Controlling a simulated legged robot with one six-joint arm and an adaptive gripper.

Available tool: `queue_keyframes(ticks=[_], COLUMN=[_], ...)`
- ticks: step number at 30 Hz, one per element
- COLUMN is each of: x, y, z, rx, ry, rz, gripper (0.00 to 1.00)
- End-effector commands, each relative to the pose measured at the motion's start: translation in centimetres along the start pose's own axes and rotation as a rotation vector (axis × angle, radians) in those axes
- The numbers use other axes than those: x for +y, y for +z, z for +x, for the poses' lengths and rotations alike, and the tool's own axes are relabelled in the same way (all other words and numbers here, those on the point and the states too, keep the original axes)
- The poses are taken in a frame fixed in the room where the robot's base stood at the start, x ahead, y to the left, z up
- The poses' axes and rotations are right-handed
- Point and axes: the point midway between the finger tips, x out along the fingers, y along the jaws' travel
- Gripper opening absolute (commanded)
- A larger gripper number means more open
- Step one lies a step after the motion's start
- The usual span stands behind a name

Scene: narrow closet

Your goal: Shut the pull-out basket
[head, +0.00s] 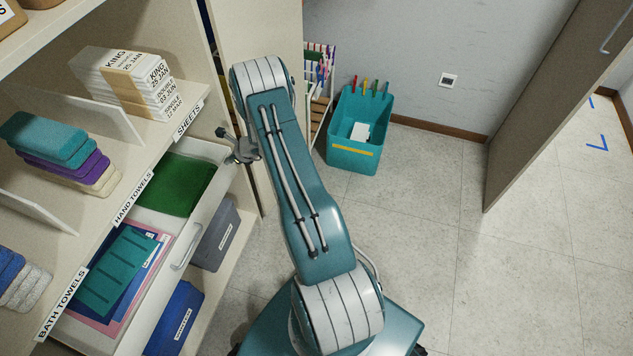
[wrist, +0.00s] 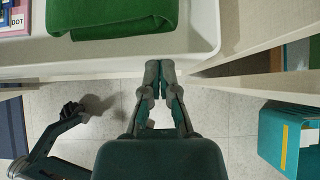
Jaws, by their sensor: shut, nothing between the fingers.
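The pull-out basket (head: 200,212) is a white drawer standing out from the shelf unit below the towel shelf, with a grey handle (head: 187,246) on its front. It holds a green folded cloth (head: 176,184) and flat teal, blue and pink items. My gripper (head: 229,146) is at the far end of the basket's front, partly hidden behind my arm. In the wrist view my gripper (wrist: 160,66) is shut and empty, with its fingertips at the basket's front wall (wrist: 95,52). I cannot tell whether they touch it.
Grey (head: 215,236) and blue (head: 174,318) bins sit below the basket. An upright cabinet panel (head: 262,30) stands close beyond my gripper. A teal tub (head: 352,158) stands on the floor by the back wall. A door (head: 540,100) stands at the right. The floor between is clear.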

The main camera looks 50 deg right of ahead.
Motion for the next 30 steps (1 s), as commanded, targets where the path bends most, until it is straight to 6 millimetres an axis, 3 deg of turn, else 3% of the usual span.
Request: queue_keyframes(ticks=[3,10,30], x=[0.0,0.0,-0.2], y=[1.5,3.1,3.6], z=[1.6,3.1,3.5], rx=[-0.001,-0.001,-0.005], ry=[0.001,0.001,0.001], rz=[-0.002,0.0,-0.002], gripper=[0.0,0.0,0.0])
